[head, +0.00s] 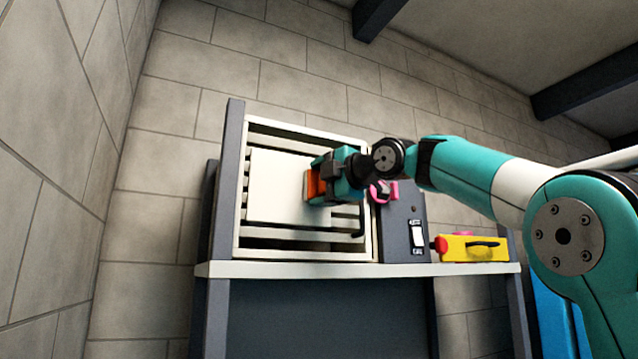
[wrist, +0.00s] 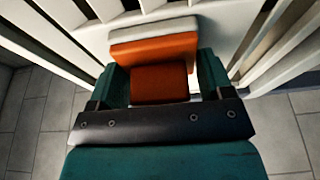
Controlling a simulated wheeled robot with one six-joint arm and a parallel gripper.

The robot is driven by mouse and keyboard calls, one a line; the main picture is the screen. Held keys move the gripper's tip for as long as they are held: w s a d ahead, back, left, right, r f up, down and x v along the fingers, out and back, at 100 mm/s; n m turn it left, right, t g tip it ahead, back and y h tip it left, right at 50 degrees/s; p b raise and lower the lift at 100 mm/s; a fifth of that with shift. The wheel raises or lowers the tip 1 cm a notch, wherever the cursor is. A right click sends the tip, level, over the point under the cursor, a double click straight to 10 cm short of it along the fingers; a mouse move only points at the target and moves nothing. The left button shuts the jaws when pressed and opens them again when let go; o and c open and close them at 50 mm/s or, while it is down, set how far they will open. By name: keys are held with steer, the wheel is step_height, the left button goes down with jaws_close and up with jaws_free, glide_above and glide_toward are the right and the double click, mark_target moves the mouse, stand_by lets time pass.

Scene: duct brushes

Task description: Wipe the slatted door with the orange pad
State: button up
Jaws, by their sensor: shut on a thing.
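The slatted door (head: 290,187) is a cream framed panel with horizontal slats and a plain flat plate over its middle. It stands upright on the bench. My gripper (head: 322,180) is shut on the orange pad (head: 311,185), in front of the right side of the plate. In the wrist view the orange pad (wrist: 153,50) has a pale face layer at its far edge, close against the white door surface (wrist: 190,14). I cannot tell for sure if it touches. My gripper's fingers (wrist: 160,85) grip the orange block behind the pad from both sides.
A dark box with a white switch (head: 417,235) stands right of the door. A yellow case (head: 472,248) with a black handle and red end sits farther right on the pale bench top (head: 330,269). A pink item (head: 383,190) shows just behind my gripper. Block walls stand behind and at left.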

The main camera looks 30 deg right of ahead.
mark_target(263, 181)
steer(key=shift+a+f+b, duration=0.15)
steer(key=shift+a+b, duration=0.7)
steer(key=shift+a, duration=1.9)
steer(key=shift+a+b, duration=0.3)
steer(key=shift+a, duration=1.95)
steer(key=shift+s, duration=0.25)
steer(key=shift+s+b, duration=1.5)
steer(key=shift+s, duration=1.25)
steer(key=s+b, duration=0.1)
steer(key=s, duration=0.2)
